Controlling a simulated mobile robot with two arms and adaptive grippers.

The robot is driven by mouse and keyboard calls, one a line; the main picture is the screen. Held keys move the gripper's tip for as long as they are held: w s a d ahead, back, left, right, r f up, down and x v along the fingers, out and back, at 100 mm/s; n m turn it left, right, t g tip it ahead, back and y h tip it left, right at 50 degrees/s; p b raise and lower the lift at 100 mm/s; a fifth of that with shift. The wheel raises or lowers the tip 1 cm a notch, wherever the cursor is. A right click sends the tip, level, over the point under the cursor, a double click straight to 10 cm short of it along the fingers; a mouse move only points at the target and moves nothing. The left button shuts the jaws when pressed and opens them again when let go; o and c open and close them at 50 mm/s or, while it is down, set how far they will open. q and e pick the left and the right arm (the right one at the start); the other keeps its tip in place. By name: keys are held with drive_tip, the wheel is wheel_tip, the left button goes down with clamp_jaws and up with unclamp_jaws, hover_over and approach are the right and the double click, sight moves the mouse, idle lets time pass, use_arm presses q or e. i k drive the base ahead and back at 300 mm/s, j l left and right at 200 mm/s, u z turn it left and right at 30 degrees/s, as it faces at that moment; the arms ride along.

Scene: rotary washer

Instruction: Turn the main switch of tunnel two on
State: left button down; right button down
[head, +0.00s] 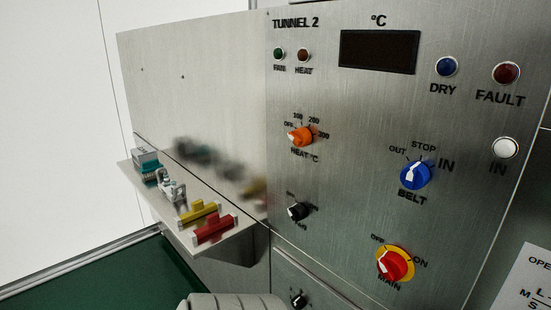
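The control panel (345,130) marked TUNNEL 2 fills the right side of the head view. Its main switch (397,266) is a red knob on a yellow disc at the lower right, with OFF printed at its upper left and ON at its right. The knob's white pointer appears turned to the left, on the OFF side; its exact angle is hard to read. Neither of my grippers shows. A pale ribbed part at the bottom edge appears to be mine.
The blue BELT knob (415,175) is above the main switch. The orange HEAT knob (301,137) and a black knob (298,211) are further left. A metal shelf (233,237) with several small coloured items sticks out at left. Space before the main switch looks clear.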

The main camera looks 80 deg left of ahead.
sight(391, 265)
drive_tip(key=u, duration=1.9)
